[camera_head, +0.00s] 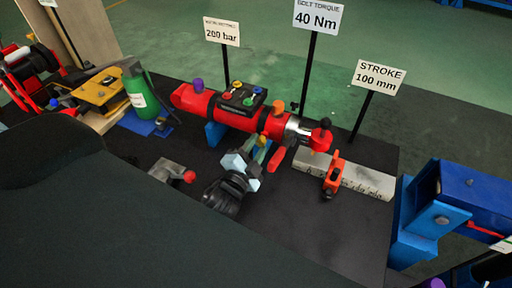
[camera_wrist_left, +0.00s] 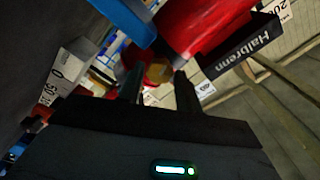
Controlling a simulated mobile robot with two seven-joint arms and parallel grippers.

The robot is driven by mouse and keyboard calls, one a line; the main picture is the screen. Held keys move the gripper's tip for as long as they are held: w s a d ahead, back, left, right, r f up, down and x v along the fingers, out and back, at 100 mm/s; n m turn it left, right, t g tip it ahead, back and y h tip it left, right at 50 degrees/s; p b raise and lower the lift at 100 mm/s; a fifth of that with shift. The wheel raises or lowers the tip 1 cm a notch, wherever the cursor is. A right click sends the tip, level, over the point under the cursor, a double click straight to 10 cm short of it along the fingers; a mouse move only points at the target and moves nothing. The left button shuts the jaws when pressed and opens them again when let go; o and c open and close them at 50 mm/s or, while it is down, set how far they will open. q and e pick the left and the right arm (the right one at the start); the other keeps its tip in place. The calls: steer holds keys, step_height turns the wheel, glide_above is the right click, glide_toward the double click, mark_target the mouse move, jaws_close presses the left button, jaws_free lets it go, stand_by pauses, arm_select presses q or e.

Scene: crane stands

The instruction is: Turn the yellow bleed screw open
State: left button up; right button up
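A red hydraulic cylinder (camera_head: 245,114) lies across the dark bench mat in the head view, with a black valve block on top. A small yellow piece, which looks like the bleed screw (camera_head: 262,143), shows at its near side. My left gripper (camera_head: 255,152) is just in front of it, partly blending with light blue parts. In the left wrist view, the dark fingers of the left gripper (camera_wrist_left: 158,90) stand apart on either side of the yellow screw (camera_wrist_left: 157,72), under the red cylinder body (camera_wrist_left: 195,22). Contact with the screw cannot be told. My right gripper is not seen.
A red hanging handle (camera_head: 276,159) is close right of the gripper. An orange clamp (camera_head: 333,176) stands by a grey ruler block (camera_head: 370,181). A small grey block with a red knob (camera_head: 168,170) is left. A green bottle (camera_head: 138,92) and blue vise (camera_head: 435,215) flank the mat.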

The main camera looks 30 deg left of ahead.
arm_select(q)
steer(key=shift+o, duration=1.4)
steer(key=shift+s, duration=0.1)
steer(key=s+b, duration=0.1)
steer(key=s, duration=0.6)
steer(key=shift+s+d, duration=0.25)
steer(key=shift+s, duration=0.1)
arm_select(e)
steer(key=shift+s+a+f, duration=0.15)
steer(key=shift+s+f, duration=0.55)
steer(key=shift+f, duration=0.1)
